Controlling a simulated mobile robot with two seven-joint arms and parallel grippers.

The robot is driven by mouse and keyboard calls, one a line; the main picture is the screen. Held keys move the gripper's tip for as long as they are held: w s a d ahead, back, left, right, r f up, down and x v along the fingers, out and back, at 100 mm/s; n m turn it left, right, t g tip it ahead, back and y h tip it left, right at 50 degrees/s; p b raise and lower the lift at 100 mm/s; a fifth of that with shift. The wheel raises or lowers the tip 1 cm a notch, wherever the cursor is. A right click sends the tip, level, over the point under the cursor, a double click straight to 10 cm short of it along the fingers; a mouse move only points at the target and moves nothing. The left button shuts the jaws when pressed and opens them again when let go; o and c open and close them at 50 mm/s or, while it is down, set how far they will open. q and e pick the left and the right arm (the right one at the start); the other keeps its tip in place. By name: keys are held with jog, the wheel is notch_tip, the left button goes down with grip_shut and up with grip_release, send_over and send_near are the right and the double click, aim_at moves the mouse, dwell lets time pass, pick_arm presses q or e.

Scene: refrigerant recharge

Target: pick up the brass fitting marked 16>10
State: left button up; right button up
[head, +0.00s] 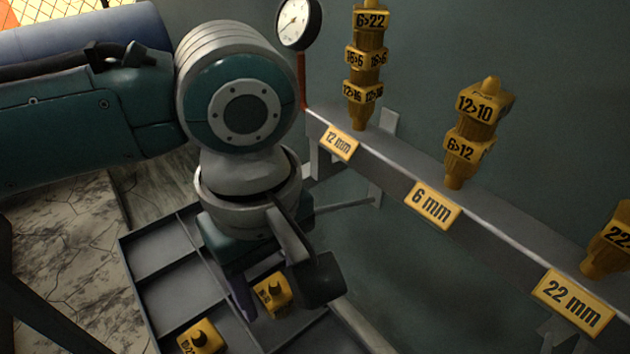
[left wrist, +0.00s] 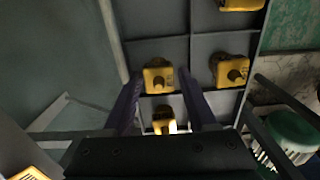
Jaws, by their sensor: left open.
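A yellow-brass fitting (head: 272,293) with a dark round stub sits in the compartment tray (head: 165,268) under my left arm. Its marking is too small to read surely, so I cannot tell whether it is the 16>10 one. My left gripper (head: 258,300) is open and points down into the tray beside this fitting, partly hiding it. In the left wrist view one fitting (left wrist: 158,77) lies between the tips of the open left gripper (left wrist: 160,82). Another fitting (left wrist: 163,121) lies closer to the palm, partly hidden. My right gripper is not in view.
Another fitting (head: 202,338) lies in the tray at the bottom. A grey rail (head: 390,178) along the wall has 12 mm, 6 mm and 22 mm labels and stacked fittings (head: 368,60). A gauge (head: 299,23) stands at the rail's left end. Several tray compartments are empty.

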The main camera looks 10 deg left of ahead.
pick_arm(q)
jog(key=shift+f, duration=0.1)
jog(key=shift+c, duration=0.3)
grip_shut()
